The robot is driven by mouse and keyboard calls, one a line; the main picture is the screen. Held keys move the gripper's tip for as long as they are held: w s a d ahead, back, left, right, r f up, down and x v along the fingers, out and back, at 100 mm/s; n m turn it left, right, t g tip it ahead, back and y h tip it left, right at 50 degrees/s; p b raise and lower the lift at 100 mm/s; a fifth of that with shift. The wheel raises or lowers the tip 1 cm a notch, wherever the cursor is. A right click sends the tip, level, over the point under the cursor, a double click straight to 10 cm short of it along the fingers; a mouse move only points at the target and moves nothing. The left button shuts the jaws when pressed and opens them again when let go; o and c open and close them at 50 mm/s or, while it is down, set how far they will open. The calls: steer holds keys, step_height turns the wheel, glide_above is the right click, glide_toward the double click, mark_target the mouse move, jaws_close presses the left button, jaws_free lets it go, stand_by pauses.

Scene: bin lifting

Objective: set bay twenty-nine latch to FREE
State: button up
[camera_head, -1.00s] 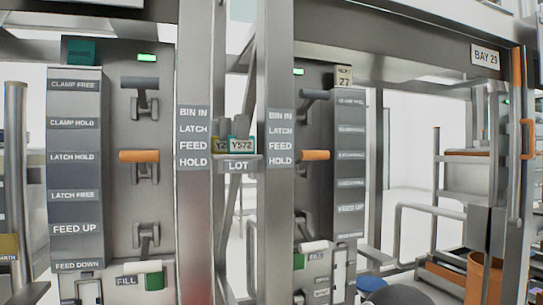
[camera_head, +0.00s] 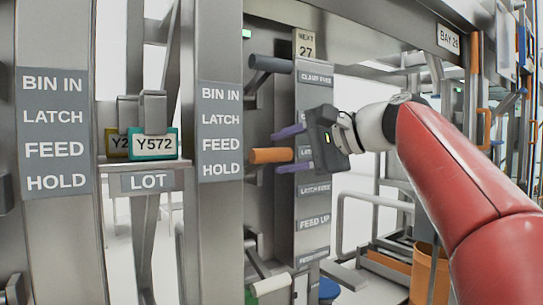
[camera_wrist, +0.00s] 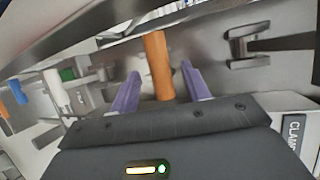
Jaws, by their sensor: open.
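The orange latch lever (camera_head: 268,156) sticks out level from the panel beside the post. It stands above the height of the lower label, which appears to read LATCH FREE (camera_head: 315,188). My gripper (camera_head: 277,153) is open, with one purple finger above the lever and one below it. In the wrist view, the orange lever (camera_wrist: 157,62) lies between my two open fingers (camera_wrist: 161,86), with gaps showing on both sides. The label directly behind my gripper is partly hidden. The BAY 29 sign (camera_head: 449,38) hangs on the beam at upper right.
A dark lever (camera_head: 270,64) sits above the orange one, and a white-ended lever (camera_head: 268,287) below. A tag reading NEXT 27 (camera_head: 305,45) tops the label strip. The steel post (camera_head: 218,225) stands close to the left of the levers. An orange bin (camera_head: 428,272) stands at lower right.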

mark_target(278, 154)
steer(key=shift+x, duration=1.85)
steer(key=shift+s, duration=0.1)
jaws_close()
